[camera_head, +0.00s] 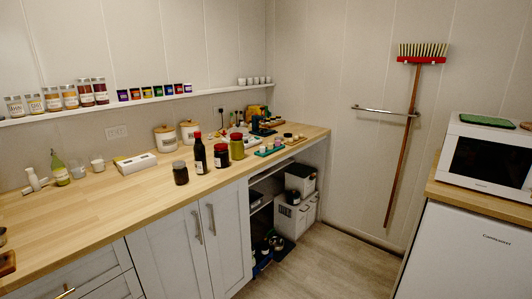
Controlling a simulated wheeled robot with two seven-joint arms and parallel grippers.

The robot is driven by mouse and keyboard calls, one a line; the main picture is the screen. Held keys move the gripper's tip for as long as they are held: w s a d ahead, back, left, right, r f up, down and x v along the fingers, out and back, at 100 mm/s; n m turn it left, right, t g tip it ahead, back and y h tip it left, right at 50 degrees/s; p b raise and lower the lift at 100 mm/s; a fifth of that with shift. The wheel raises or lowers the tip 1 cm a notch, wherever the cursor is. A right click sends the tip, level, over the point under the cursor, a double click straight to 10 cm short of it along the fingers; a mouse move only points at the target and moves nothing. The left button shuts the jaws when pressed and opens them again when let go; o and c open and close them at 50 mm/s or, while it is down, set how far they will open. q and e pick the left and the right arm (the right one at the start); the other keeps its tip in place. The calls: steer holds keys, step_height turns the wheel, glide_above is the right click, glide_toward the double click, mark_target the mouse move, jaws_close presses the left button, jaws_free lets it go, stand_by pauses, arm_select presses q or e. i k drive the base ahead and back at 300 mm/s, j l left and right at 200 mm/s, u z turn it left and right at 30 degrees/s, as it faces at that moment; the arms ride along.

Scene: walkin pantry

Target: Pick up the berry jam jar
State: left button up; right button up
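Two dark jars stand on the wooden counter (110,205) near its front edge. One is a dark-lidded jar (181,173). The other is a dark red jar with a pale label (221,156), right of a tall dark bottle with a red cap (200,154). Either could be the berry jam jar; the labels are too small to read. A jar with a red lid and greenish-yellow contents (237,147) stands just right of the labelled jar. Neither of my grippers is in view.
Two cream canisters (166,139) and a white box (135,163) stand behind the jars. A wall shelf (60,115) holds spice jars. A microwave (487,157) is at right. The counter left of the jars is mostly clear, and the floor (325,265) is open.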

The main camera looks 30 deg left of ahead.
mark_target(221, 152)
steer(key=i+u, duration=0.3)
steer(key=i, duration=0.15)
steer(key=i+u, duration=0.3)
steer(key=i, duration=0.15)
steer(key=i+l+u, duration=0.25)
steer(key=i, duration=0.2)
steer(key=i+l+u, duration=0.15)
steer(key=i+u, duration=0.15)
steer(key=i, duration=0.15)
